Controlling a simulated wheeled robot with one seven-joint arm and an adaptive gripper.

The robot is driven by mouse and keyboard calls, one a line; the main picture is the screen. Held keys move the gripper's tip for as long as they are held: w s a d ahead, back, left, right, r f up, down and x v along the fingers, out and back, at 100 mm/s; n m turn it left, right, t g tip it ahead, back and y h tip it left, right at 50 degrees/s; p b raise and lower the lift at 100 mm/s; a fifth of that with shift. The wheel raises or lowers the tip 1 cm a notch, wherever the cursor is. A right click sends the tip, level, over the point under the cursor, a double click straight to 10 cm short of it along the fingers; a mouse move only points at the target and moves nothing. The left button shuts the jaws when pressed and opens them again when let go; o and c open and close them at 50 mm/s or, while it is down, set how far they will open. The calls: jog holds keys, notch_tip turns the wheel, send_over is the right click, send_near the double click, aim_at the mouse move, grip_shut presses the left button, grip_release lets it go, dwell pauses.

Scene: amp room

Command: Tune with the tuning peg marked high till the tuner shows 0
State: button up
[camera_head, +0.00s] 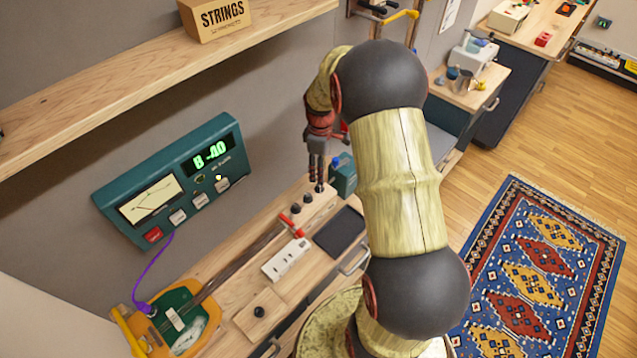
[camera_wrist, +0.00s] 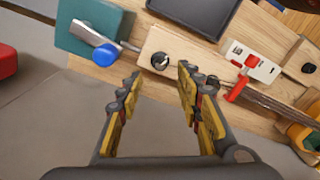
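The tuner (camera_head: 180,180) is a teal box on the wall with a lit green display (camera_head: 211,154) reading B -40. The instrument lies on the bench, its pale headstock (camera_head: 313,207) bearing a row of dark tuning pegs (camera_head: 307,198). I cannot read which peg is marked high. My gripper (camera_head: 318,177) points down at the headstock's far end, just above the end peg (camera_head: 320,188). In the wrist view my gripper (camera_wrist: 158,78) is open, its fingers apart and empty. The end peg (camera_wrist: 160,60) shows between and beyond the fingertips; the right finger partly covers other pegs.
A teal box (camera_head: 343,176) with a blue knob (camera_wrist: 103,55) stands close beside the headstock. A red lever (camera_head: 291,225), a white plate (camera_head: 286,260) and a dark pad (camera_head: 339,231) are nearby. A wooden shelf (camera_head: 110,85) juts from the wall above.

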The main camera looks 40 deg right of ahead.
aim_at(319, 187)
notch_tip(319, 187, down, 7)
jog(key=shift+a+r, duration=0.1)
jog(key=shift+r, duration=0.1)
jog(key=shift+c, duration=0.8)
jog(key=c, duration=0.8)
